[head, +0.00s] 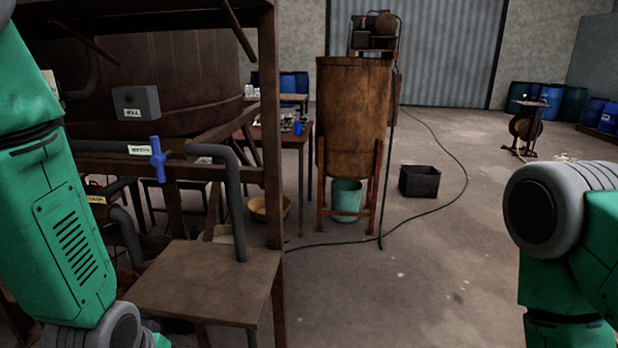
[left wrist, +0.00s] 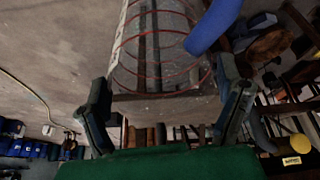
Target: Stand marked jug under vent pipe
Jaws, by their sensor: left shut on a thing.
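A clear jug with red ring lines and a pale strip on its side (left wrist: 160,45) shows in the left wrist view. My left gripper (left wrist: 165,95) is shut on it, one finger on each side. A blue curved piece (left wrist: 214,25) overlaps the jug; I cannot tell whether it is the handle. The head view shows neither the jug nor my left gripper. There, a grey pipe (head: 236,200), probably the vent pipe, bends down towards a small brown stand (head: 205,282). A blue valve handle (head: 158,160) and a white label (head: 142,150) sit on its line. My right gripper is out of view.
The big brown vat (head: 180,80) and its rusty frame post (head: 271,150) stand beside the pipe. A lower pipe has a yellow label (head: 96,199). A wooden vat (head: 352,110) stands over a green bucket (head: 346,199). The floor at the right is mostly clear.

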